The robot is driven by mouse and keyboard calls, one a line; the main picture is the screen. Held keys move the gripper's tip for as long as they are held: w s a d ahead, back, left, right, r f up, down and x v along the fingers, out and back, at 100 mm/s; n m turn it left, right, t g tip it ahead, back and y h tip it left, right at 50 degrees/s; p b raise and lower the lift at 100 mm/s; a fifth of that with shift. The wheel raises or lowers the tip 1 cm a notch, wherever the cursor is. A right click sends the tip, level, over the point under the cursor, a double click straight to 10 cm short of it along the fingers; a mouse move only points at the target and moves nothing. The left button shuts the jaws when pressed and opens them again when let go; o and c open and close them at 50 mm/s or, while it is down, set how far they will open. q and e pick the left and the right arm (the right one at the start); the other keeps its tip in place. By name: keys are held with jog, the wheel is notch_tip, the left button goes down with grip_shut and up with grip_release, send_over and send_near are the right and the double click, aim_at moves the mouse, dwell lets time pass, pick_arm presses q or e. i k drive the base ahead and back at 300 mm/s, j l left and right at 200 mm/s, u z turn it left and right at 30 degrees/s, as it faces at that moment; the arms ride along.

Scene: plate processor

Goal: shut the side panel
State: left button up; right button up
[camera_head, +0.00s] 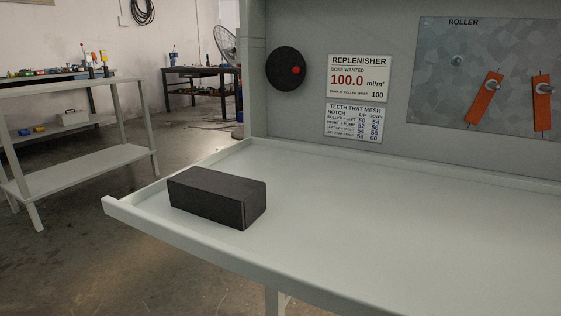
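No separate side panel can be made out. The grey machine face (300,125) stands behind the shelf and carries a round black knob (280,69) with a red spot. At its right is a metallic plate (440,80) marked ROLLER, with two tilted orange levers; the left one (484,98) leans more than the right one (542,103). Neither of my grippers is in view.
A pale rimmed shelf (350,205) runs along the front of the machine. A black box (210,196) lies near its left end; the shelf's middle and right are clear. A grey bench (75,172) stands at left, with open floor between.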

aim_at(342, 233)
jog(key=k, duration=0.95)
